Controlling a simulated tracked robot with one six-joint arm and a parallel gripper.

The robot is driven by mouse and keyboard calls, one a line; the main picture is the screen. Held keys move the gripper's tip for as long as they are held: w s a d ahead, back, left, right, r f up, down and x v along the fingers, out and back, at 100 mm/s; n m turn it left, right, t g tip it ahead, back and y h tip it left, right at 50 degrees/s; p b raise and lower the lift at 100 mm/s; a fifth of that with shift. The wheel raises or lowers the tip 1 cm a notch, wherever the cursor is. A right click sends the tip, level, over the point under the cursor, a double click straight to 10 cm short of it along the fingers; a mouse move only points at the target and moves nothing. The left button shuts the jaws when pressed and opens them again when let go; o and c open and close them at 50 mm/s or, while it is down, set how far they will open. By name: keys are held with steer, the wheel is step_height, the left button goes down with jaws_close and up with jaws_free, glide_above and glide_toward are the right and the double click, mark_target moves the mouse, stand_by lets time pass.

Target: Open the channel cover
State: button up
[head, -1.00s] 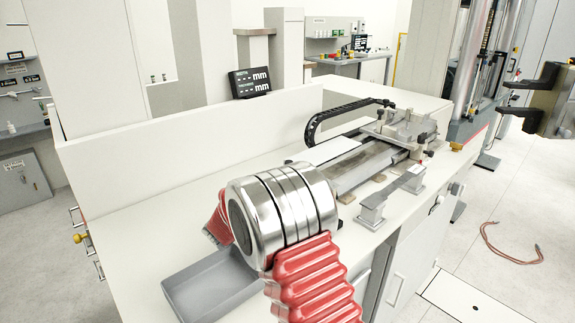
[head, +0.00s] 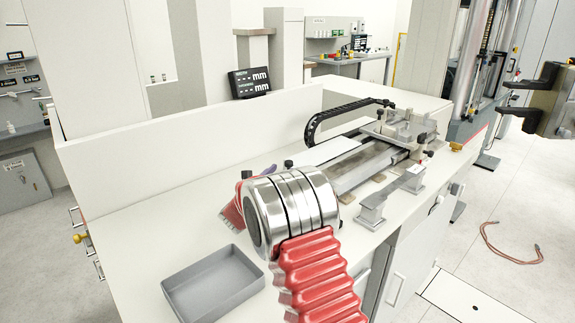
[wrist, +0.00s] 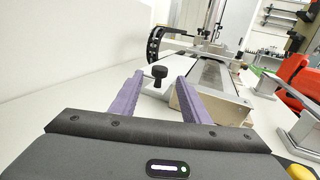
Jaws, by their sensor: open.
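A long pale flat plate (head: 328,150), which looks like the channel cover, lies along the metal rail of the bench device, flat and apparently closed. In the wrist view a black knob (wrist: 160,76) stands upright at the near end of the device. My gripper (wrist: 160,84) is open, with its two purple fingers on either side of the knob's line and no visible contact. How far the knob is beyond the fingertips I cannot tell. In the head view my silver and red arm hides most of the gripper; a bit of purple finger (head: 268,171) shows.
A grey empty tray (head: 213,284) lies on the bench at front left. A metal stand (head: 372,208) is right of the rail. A black cable chain (head: 335,114) arches behind the device. A low white wall (head: 190,135) runs along the back. A display (head: 249,83) stands behind it.

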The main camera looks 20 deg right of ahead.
mark_target(287, 165)
steer(key=x, duration=0.7)
steer(key=shift+d, duration=0.1)
steer(key=shift+c, duration=0.4)
jaws_close()
